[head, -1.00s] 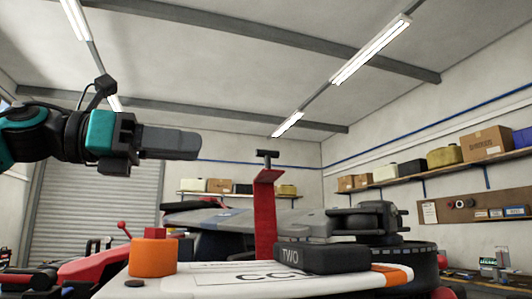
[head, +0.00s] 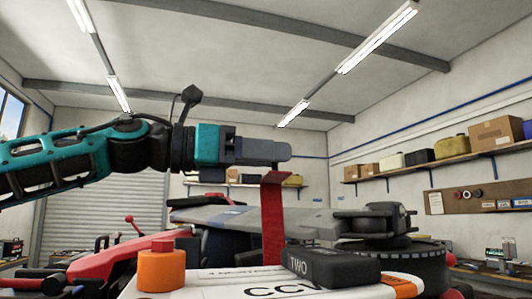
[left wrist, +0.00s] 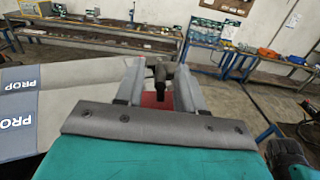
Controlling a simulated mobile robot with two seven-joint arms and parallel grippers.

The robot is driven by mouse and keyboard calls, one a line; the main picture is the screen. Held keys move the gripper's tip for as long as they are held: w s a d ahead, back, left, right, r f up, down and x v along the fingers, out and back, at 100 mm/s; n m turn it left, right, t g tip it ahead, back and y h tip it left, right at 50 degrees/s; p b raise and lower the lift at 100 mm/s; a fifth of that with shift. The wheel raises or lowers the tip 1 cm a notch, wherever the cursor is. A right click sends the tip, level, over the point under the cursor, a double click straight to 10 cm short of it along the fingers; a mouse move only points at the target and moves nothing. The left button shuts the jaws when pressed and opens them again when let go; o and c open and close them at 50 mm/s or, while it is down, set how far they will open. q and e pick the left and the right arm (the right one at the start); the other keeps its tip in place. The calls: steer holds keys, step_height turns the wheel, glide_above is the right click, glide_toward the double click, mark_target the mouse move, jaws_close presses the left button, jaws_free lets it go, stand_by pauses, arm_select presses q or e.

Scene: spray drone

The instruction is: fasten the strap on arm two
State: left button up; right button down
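A red strap (head: 273,222) stands upright beside the drone's grey arm (head: 230,217), its bent top just under my left gripper (head: 288,152). A black block marked TWO (head: 330,267) sits on the white panel below. In the left wrist view, the strap's black end piece (left wrist: 160,74) lies between the two fingers of my left gripper (left wrist: 158,78), with red strap (left wrist: 153,100) below it. The fingers look open around the end piece, with gaps at the sides. My right gripper is not in view.
An orange cap-like part (head: 161,270) stands on the white panel at the front left. Dark folded drone parts (head: 385,222) lie to the right.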

arm_select(q)
jaws_close()
stand_by(0.5)
steer(key=shift+a, duration=0.1)
